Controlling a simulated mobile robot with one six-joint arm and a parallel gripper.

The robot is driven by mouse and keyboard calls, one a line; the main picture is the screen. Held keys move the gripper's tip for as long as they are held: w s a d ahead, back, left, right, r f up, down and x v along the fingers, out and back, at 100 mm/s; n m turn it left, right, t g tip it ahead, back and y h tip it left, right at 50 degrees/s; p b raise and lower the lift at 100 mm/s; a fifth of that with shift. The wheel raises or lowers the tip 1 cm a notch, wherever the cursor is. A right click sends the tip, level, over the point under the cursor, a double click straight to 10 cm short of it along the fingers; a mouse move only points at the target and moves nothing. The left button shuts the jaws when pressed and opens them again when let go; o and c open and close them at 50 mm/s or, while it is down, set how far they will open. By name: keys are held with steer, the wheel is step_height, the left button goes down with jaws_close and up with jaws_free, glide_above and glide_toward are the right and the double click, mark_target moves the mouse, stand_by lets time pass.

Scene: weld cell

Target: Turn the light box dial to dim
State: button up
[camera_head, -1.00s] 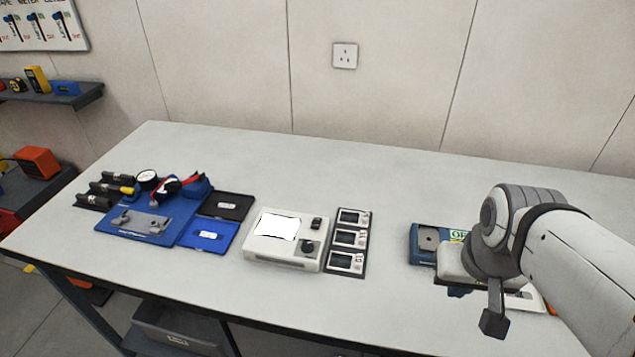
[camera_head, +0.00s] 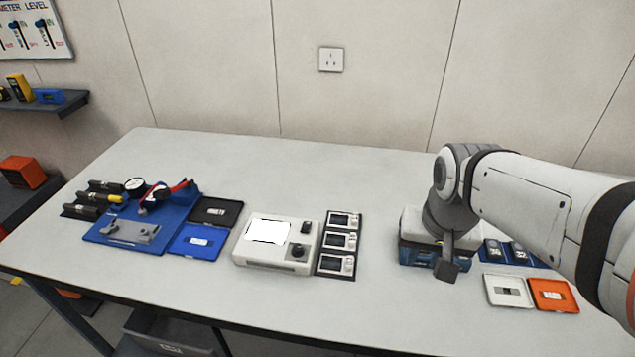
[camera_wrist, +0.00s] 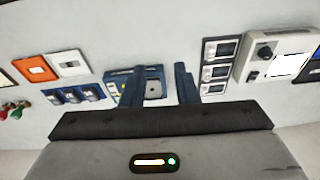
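The light box (camera_head: 250,255) is a white box on the bench with a brightly lit panel. Its black dial (camera_head: 298,252) is at the front right of its top, below a small dark switch (camera_head: 305,227). In the wrist view the light box (camera_wrist: 283,45) is at the upper right, with its dial (camera_wrist: 264,51) near its left side. I cannot read the dial's setting. My gripper (camera_wrist: 160,88) shows two dark fingers spread apart with nothing between them. It is above the bench, right of the light box and apart from it. In the head view my arm largely hides it.
Three small meters (camera_head: 340,240) stand right beside the light box. Black and blue trays (camera_head: 190,240) lie to its left. A blue box (camera_head: 418,253) is beneath my arm, with white and orange trays (camera_head: 553,295) further right. Bare bench lies behind the light box.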

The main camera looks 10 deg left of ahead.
steer(key=o, duration=0.3)
steer(key=shift+m+g, duration=0.6)
steer(key=w+a, duration=0.2)
steer(key=a, duration=0.1)
steer(key=w+a, duration=0.3)
steer(key=w+a+p, duration=0.1)
steer(key=w+a, duration=0.1)
steer(key=a, duration=0.1)
steer(key=shift+w+a+f, duration=0.3)
steer(key=shift+w+a, duration=0.05)
steer(key=shift+a, duration=0.05)
steer(key=m+g+p, duration=0.1)
steer(key=m, duration=0.1)
glide_above(297, 247)
steer(key=shift+h, duration=0.3)
step_height(297, 247, down, 6)
steer(key=shift+w+a+r, duration=0.1)
steer(key=shift+r, duration=0.05)
steer(key=shift+a+f, duration=0.1)
steer(key=shift+f, duration=0.15)
steer(key=f+p, duration=0.1)
steer(key=f, duration=0.6)
steer(key=shift+d+f, duration=0.15)
steer(key=shift+d, duration=0.05)
jaws_close()
